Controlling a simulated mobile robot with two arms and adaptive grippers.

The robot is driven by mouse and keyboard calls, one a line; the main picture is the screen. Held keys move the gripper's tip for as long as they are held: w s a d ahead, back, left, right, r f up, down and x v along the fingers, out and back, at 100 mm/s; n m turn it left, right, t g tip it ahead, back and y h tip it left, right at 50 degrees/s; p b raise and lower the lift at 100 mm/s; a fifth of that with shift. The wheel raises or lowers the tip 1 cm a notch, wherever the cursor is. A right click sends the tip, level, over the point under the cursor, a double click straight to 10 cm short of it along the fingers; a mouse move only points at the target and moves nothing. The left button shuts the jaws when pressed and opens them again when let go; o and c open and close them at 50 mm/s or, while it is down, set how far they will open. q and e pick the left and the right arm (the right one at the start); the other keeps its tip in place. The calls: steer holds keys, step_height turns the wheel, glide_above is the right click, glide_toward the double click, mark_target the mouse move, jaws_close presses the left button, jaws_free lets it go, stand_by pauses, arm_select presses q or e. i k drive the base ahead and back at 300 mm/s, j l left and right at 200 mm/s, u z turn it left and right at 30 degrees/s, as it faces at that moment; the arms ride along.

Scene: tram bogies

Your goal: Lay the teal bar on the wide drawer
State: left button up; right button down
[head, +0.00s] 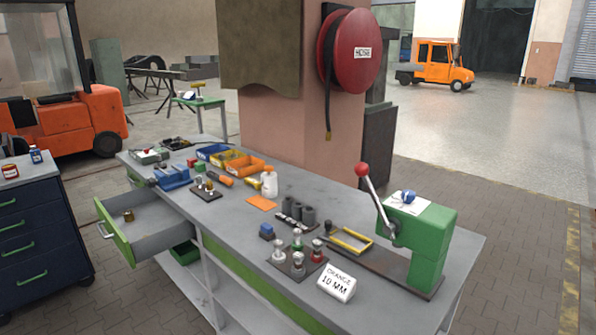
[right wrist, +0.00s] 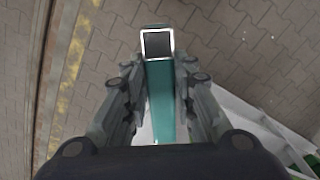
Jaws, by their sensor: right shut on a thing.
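The teal bar (right wrist: 161,108) is in the right wrist view, between the fingers of my right gripper (right wrist: 160,84). The gripper is shut on it. The bar has a square end with a bright rim and a dark middle, pointing away from the wrist. Paving lies below it. In the head view a grey drawer with a green front (head: 115,233) is pulled out from the left side of the workbench; it appears to be the wide drawer. A small brass piece (head: 128,215) sits in it. The teal bar and both grippers are out of the head view.
The workbench top (head: 300,190) carries bins, sockets, an orange card and a green lever press (head: 415,235). A navy drawer cabinet (head: 38,225) stands left of the open drawer, with a gap between. A green bin (head: 184,254) is on the shelf below.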

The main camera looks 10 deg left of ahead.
mark_target(147, 224)
steer(key=i+j, duration=0.3)
steer(key=j, duration=0.4)
steer(key=i+j, duration=0.3)
steer(key=j, duration=0.35)
steer(key=i+j, duration=0.25)
steer(key=j, duration=0.45)
steer(key=i+j, duration=0.3)
steer(key=j, duration=0.35)
steer(key=i+j, duration=0.3)
steer(key=j, duration=0.4)
steer(key=i+j, duration=0.3)
steer(key=j, duration=0.35)
steer(key=i+j, duration=0.3)
steer(key=j, duration=0.4)
steer(key=i+j, duration=0.25)
steer(key=j, duration=0.4)
